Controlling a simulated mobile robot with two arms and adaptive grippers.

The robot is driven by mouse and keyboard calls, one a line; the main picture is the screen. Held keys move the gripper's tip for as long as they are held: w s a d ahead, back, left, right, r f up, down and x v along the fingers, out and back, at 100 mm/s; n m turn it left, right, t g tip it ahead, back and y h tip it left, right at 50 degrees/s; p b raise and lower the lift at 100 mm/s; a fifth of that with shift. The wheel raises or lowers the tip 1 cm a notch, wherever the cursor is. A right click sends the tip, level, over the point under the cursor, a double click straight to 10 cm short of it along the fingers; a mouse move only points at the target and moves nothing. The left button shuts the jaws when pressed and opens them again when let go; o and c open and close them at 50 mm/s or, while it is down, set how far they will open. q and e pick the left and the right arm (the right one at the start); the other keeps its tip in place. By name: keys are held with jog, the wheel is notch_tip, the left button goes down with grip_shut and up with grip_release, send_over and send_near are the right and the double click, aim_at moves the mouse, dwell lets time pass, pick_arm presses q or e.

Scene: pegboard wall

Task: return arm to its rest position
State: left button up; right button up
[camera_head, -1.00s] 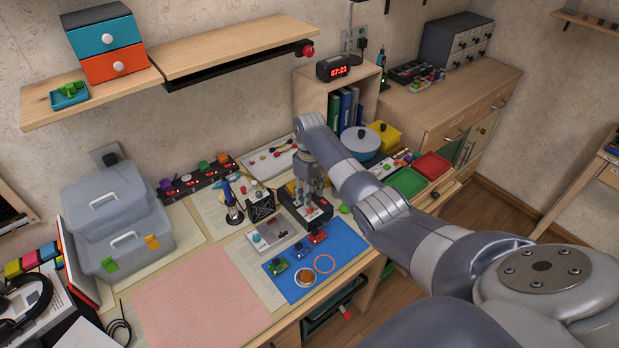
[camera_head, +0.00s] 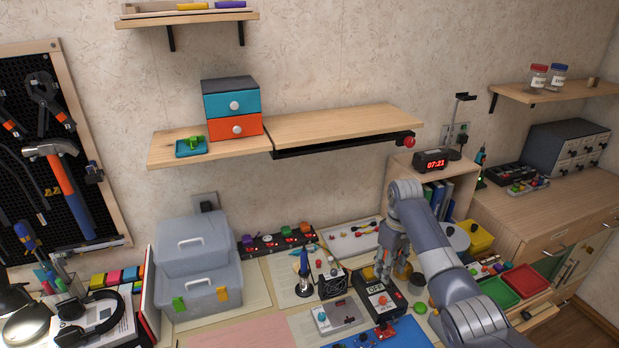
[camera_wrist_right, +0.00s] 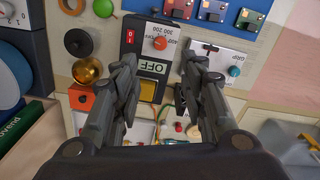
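My right arm reaches in from the lower right in the head view. Its right gripper (camera_head: 384,268) points down over the desk, just above and behind a black control box (camera_head: 381,300) with a red knob. In the right wrist view the right gripper (camera_wrist_right: 160,72) is open, with its two fingers apart. The control box (camera_wrist_right: 150,50) with its "OFF" label lies beyond and between the fingers, and nothing is held. My left arm and gripper are not in view.
A grey panel (camera_head: 340,315), a small fan box (camera_head: 333,284) and a soldering iron stand (camera_head: 303,287) are left of the gripper. A wooden shelf (camera_head: 340,124) hangs above. A low cabinet with a clock (camera_head: 431,161) stands behind right. Red (camera_head: 526,281) and green trays lie right.

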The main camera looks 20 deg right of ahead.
jog(key=shift+t+h, duration=0.4)
jog(key=shift+t, duration=0.4)
jog(key=s+a+f, duration=0.3)
jog(key=s, duration=0.2)
jog(key=s+a+f, duration=0.4)
jog(key=s, duration=0.1)
jog(key=s+a+f, duration=0.3)
jog(key=s+f, duration=0.1)
jog(key=s, duration=0.2)
jog(key=shift+a, duration=0.35)
jog(key=s+a+r+m+t+y, duration=0.1)
jog(key=s+a+r, duration=0.2)
jog(key=s, duration=0.6)
jog(key=s+a+r+m+t, duration=0.1)
jog(key=s+a+r, duration=0.25)
jog(key=s, duration=0.55)
notch_tip(320, 180, down, 30)
jog(key=s+g+b, duration=0.1)
jog(key=s+b, duration=0.1)
jog(key=b, duration=0.1)
jog(key=s+d+f+g+b, duration=0.1)
jog(key=s+d+f+b, duration=0.1)
jog(key=s+f, duration=1.4)
jog(key=shift+s+d+f+g, duration=0.35)
jog(key=shift+d+f, duration=0.2)
jog(key=shift+f, duration=0.4)
